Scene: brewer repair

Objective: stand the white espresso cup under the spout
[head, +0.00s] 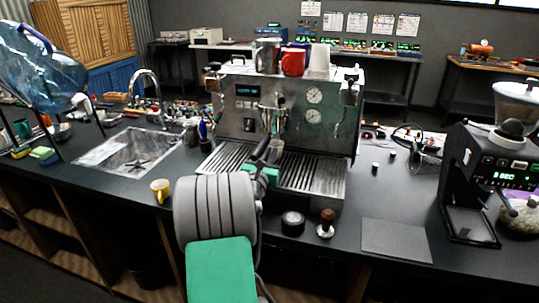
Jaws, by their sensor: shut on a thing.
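The espresso machine (232,120) stands at the middle of the counter. Its group and spout (272,115) are at the centre of its front, over a slatted drip tray (312,172). My gripper (268,162) is low in front of the group, over the drip tray, mostly hidden by my own arm. It is shut on a small pale cup (276,150), which looks like the white espresso cup, below the spout. The cup looks about upright. Whether its base touches the tray is hidden.
A red mug (293,63), a metal jug (267,55) and a white cup-like piece (319,61) stand on the machine. A tamper (326,223) and grinder (480,180) are at right.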

